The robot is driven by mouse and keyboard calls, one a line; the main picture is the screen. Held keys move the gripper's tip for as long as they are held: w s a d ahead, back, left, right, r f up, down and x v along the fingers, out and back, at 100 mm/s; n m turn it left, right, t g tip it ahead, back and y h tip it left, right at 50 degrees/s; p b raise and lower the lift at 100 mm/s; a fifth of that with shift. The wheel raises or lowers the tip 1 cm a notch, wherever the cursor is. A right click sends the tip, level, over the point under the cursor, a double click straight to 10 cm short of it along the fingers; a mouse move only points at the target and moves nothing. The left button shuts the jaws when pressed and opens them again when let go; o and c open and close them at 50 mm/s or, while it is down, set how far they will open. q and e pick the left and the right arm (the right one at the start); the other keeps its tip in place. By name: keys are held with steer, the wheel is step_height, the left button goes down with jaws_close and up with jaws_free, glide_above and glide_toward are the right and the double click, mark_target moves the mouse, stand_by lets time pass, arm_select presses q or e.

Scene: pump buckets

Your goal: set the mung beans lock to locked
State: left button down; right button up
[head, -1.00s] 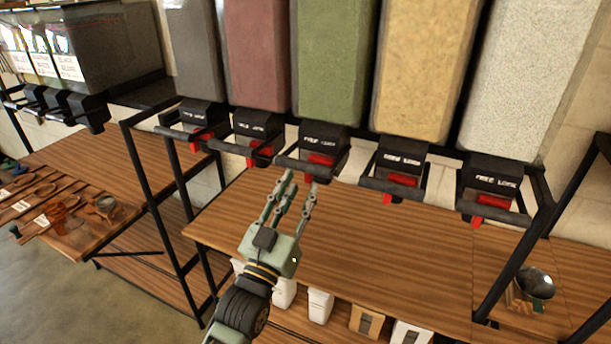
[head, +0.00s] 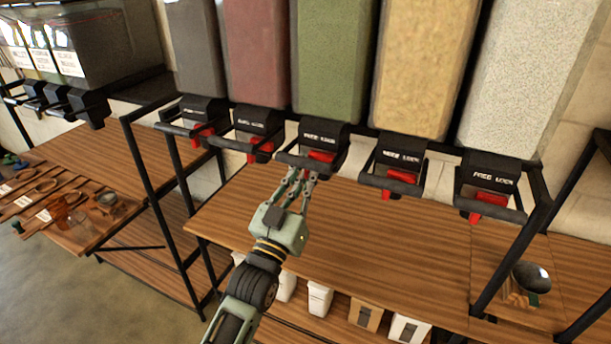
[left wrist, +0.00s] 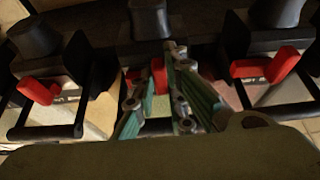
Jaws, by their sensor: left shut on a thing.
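The mung beans bin (head: 335,60) is the green-filled dispenser in the middle of the row in the head view. Its black outlet with "FREE LOCK" lettering (head: 318,134) carries a red lock lever (head: 319,156). My left gripper (head: 302,176) reaches up from below, with its fingertips at this lever. In the left wrist view the same red lever (left wrist: 160,72) shows between the fingers of the left gripper (left wrist: 166,66), which is shut on it. The fingers hide part of the lever. My right gripper is in neither view.
Neighbouring outlets have red levers too, such as the maroon bin's (head: 261,151) and the yellow bin's (head: 391,180). Black bar loops stick out in front of each outlet. The wooden shelf (head: 390,240) below is mostly clear.

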arm_select(q)
steer(key=shift+d, duration=0.1)
stand_by(0.3)
steer(key=shift+s+d, duration=0.25)
steer(key=shift+d, duration=0.3)
steer(key=shift+s+d, duration=0.2)
steer(key=shift+d, duration=0.35)
steer(key=c, duration=2.2)
jaws_free()
steer(key=o, duration=0.4)
steer(key=shift+d, duration=0.15)
steer(key=v, duration=1.2)
